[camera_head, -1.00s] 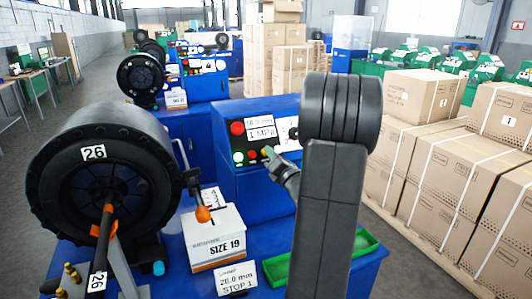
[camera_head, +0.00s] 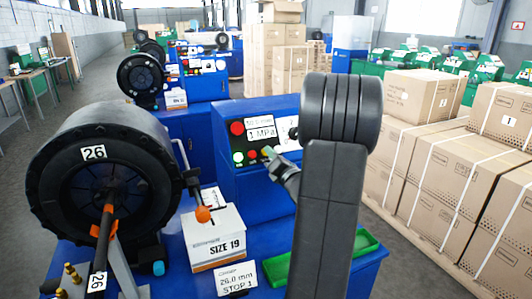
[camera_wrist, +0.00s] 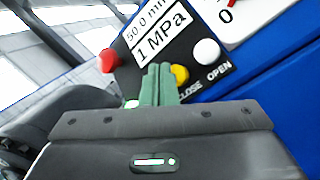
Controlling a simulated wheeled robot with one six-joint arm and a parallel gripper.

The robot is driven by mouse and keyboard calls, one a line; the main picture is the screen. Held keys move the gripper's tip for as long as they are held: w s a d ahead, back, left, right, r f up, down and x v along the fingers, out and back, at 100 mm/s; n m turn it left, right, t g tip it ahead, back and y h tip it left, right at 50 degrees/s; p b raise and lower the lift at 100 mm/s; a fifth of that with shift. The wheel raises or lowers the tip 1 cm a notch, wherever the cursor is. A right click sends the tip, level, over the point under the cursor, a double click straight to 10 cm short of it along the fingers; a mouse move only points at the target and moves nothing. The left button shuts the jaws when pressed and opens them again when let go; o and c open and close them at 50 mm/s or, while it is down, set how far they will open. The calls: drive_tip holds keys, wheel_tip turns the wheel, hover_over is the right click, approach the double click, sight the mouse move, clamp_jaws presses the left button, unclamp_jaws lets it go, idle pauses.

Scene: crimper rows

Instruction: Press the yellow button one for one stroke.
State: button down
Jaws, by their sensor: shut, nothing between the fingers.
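The yellow button (camera_wrist: 180,73) is on the black control panel (camera_wrist: 191,50), above the label CLOSE, beside a white button labelled OPEN (camera_wrist: 207,52). My gripper (camera_wrist: 157,72) is shut and empty, its green fingers pressed together and pointing at the panel. In the wrist view the fingertips are just left of the yellow button, partly covering its left edge. I cannot tell whether they touch the panel. In the head view my gripper (camera_head: 269,153) is at the lower row of buttons on the blue machine (camera_head: 228,182).
A red knob (camera_wrist: 108,60) and a display reading 1 MPa are on the same panel. A large black crimper head (camera_head: 92,180) marked 26 stands left. A SIZE 19 box (camera_head: 214,241) and green tray (camera_head: 368,243) are in front. Stacked cartons (camera_head: 445,180) stand right.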

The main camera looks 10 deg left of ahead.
drive_tip(key=shift+f, duration=0.1)
drive_tip(key=shift+w+a+f, duration=0.15)
drive_tip(key=shift+w+a, duration=0.05)
drive_tip(key=shift+w, duration=0.1)
drive_tip(key=shift+w+a+f+b, duration=0.2)
drive_tip(key=shift+w+f+b, duration=0.1)
drive_tip(key=shift+b, duration=0.25)
idle(0.8)
drive_tip(key=shift+r, duration=0.1)
drive_tip(key=shift+s+d+r, duration=0.4)
drive_tip(key=shift+s, duration=0.2)
drive_tip(key=s+d+r+p, duration=0.2)
drive_tip(key=s, duration=0.1)
drive_tip(key=shift+s+d+r, duration=0.15)
drive_tip(key=shift+s+r, duration=0.1)
drive_tip(key=shift+r, duration=0.15)
idle(0.3)
idle(2.2)
